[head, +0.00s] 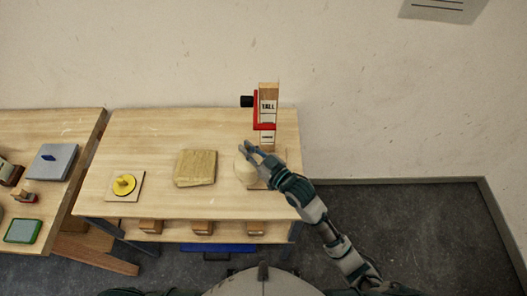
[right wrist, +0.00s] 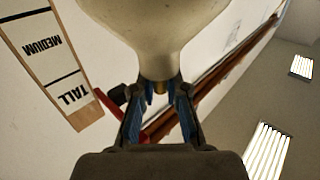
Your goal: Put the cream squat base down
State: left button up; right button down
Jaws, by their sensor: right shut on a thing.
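The cream squat base (head: 245,172) is at the right end of the wooden table, beside the foot of the height gauge (head: 268,105). My right gripper (head: 262,157) is shut on it. In the right wrist view, the cream base (right wrist: 155,25) is wide and rounded and narrows to a short neck, with the two blue-padded fingers (right wrist: 160,100) closed at that neck. I cannot tell whether its underside touches the gauge's board or hangs just above it. My left gripper is not in view.
The gauge has a red slider (head: 264,126) and a black knob (head: 247,101). A square wooden block (head: 195,167) lies mid-table. A yellow piece (head: 124,184) sits on a small board at left. The table between them is clear. A second table (head: 60,125) holds several items.

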jog(key=shift+w+d+f, duration=0.3)
jog(key=shift+d+f, duration=0.35)
jog(key=shift+d, duration=0.15)
jog(key=shift+w+d+f, duration=0.25)
jog(key=shift+d+f, duration=0.4)
jog(key=shift+d, duration=0.15)
jog(key=shift+w+d+f, duration=0.3)
jog(key=shift+d+f, duration=0.35)
jog(key=shift+d, duration=0.4)
jog(key=c, duration=1.2)
grip_release()
jog(key=shift+d+f, duration=0.1)
jog(key=shift+f, duration=0.05)
jog(key=shift+s, duration=0.1)
jog(key=b+v, duration=0.1)
jog(key=v, duration=1)
jog(key=shift+s+d, duration=0.25)
jog(key=shift+s, duration=0.05)
jog(key=shift+a, duration=0.1)
